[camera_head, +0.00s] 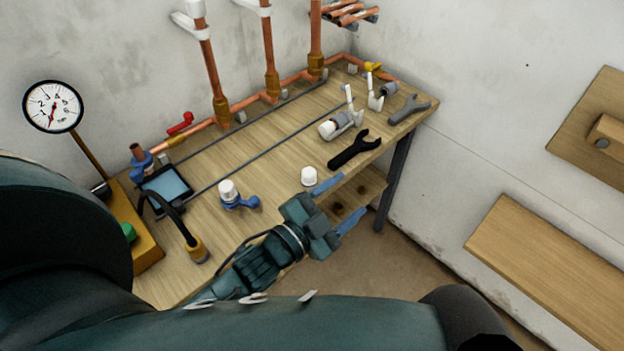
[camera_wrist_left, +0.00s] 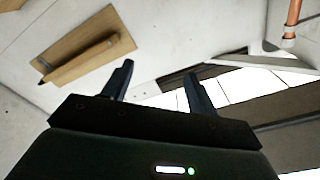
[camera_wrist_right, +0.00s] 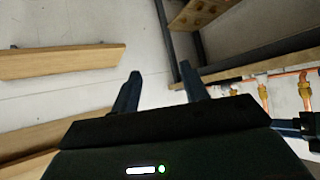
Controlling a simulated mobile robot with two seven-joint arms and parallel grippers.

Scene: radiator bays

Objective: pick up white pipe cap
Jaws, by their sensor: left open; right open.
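A small white pipe cap (camera_head: 309,176) stands on the wooden workbench (camera_head: 270,160) near its front edge in the head view. My left gripper (camera_head: 352,198) is open and empty, just right of and in front of the cap, with its blue fingers pointing right past the bench edge. The cap is not between the fingers. The left gripper's spread fingers also show in the left wrist view (camera_wrist_left: 159,70). My right gripper (camera_wrist_right: 160,70) is open and empty in the right wrist view. It is not seen in the head view. Neither wrist view shows the cap.
A blue valve with a white top (camera_head: 238,196) stands left of the cap. A black wrench (camera_head: 355,148) and a grey-white fitting (camera_head: 336,126) lie behind it. Copper pipes (camera_head: 270,60) rise along the back wall. A tablet (camera_head: 166,187) and gauge (camera_head: 52,106) are at left.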

